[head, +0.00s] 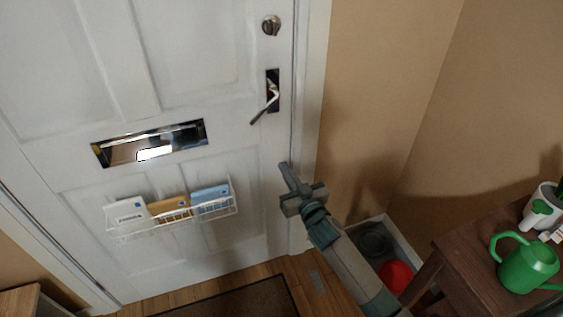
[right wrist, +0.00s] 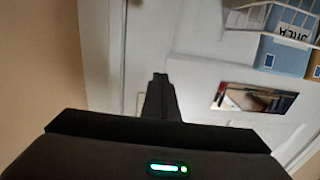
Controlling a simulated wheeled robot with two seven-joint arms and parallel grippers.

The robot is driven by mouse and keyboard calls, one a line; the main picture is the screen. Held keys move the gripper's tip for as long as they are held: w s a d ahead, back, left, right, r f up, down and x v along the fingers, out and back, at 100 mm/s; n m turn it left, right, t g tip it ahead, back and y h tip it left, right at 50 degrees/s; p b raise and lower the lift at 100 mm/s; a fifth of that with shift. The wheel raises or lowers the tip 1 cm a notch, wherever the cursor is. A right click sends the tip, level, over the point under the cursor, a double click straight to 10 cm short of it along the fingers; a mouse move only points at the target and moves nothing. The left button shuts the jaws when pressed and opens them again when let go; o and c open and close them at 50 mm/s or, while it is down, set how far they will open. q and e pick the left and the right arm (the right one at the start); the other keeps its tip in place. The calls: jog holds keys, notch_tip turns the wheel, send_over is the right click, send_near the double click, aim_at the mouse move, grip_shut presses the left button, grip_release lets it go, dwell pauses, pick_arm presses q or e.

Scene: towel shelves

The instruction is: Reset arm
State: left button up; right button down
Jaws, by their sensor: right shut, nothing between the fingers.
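My right arm comes in from the lower right of the head view. Its gripper (head: 289,176) is shut and empty, in front of the right edge of the white door (head: 190,65), below the door handle (head: 268,98). In the right wrist view the shut fingers (right wrist: 160,80) point toward the door, with nothing between them. I cannot tell from these views whether they touch the door. My left gripper shows in neither view.
A wire rack (head: 182,217) with several letters hangs on the door below the mail slot (head: 150,143). A wooden table (head: 480,265) with a green watering can (head: 528,266) stands at the right. A tray (head: 352,232) with a red item (head: 396,275) lies on the floor. A doormat (head: 235,302) lies before the door.

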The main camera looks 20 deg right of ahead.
jog(key=s+a+f+g, duration=0.1)
jog(key=s+f+g, duration=0.1)
jog(key=s+f, duration=0.6)
jog(key=s+a+f+g, duration=0.1)
jog(key=s+f+g, duration=0.15)
jog(key=f, duration=1.05)
jog(key=s+a+f+g, duration=0.1)
jog(key=s+f+g, duration=0.1)
jog(key=s+f, duration=0.65)
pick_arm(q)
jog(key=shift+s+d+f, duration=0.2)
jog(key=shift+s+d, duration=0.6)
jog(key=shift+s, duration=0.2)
pick_arm(e)
jog(key=s+a+f+g, duration=0.1)
jog(key=s+f+g, duration=0.1)
jog(key=s+f, duration=0.7)
jog(key=s+a+f+n+g, duration=0.1)
jog(key=s+a+f, duration=0.1)
jog(key=s+f, duration=0.7)
jog(key=shift+s+a+g, duration=0.3)
jog(key=shift+s+g, duration=0.05)
jog(key=shift+s, duration=1.05)
